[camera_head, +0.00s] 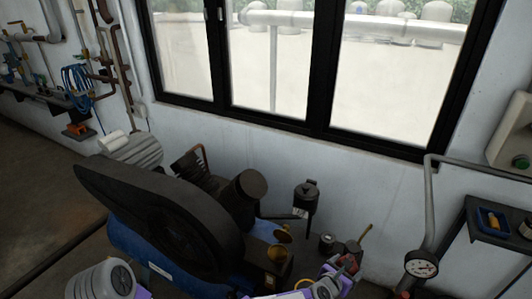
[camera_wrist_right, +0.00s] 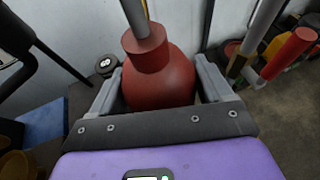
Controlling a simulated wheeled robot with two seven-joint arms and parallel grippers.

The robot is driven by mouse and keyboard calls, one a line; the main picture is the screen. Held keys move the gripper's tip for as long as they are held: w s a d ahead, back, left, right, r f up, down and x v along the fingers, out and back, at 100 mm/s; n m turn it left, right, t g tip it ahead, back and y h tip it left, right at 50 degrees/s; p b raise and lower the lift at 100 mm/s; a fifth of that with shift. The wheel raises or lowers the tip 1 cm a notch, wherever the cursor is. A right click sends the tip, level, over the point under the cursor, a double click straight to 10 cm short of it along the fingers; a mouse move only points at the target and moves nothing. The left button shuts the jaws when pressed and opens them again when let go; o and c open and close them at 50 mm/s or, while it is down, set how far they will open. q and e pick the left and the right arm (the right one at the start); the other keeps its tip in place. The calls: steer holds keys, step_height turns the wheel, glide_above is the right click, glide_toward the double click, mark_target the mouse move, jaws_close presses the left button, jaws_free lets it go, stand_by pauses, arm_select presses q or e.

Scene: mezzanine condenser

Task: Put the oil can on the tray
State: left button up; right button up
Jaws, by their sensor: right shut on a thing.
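The oil can (camera_wrist_right: 160,85) is red, with a round body, a narrower neck and a thin spout rising out of the top of the right wrist view. My right gripper (camera_wrist_right: 162,76) is shut on its body, one finger at each side. In the head view a small red part (camera_head: 349,262) shows at the bottom, just beyond my purple and grey right wrist. The can's underside is hidden. A blue tray (camera_head: 481,214) with a yellow item in it lies on a dark shelf at the right. The can is well left of it. My left gripper is not in view; only left arm parts show.
A large black and blue machine (camera_head: 150,215) fills the left and middle. A grey pipe (camera_head: 433,210) with a round gauge (camera_head: 421,264) stands between the can and the dark shelf (camera_head: 476,233). A windowed wall is behind.

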steer(key=s+a+r+n+t+y, duration=0.1)
steer(key=a+n+t+y, duration=0.3)
steer(key=a+n+y, duration=0.5)
steer(key=a+y, duration=0.1)
steer(key=a, duration=0.2)
steer(key=shift+s+r+n, duration=0.3)
steer(key=shift+r, duration=0.05)
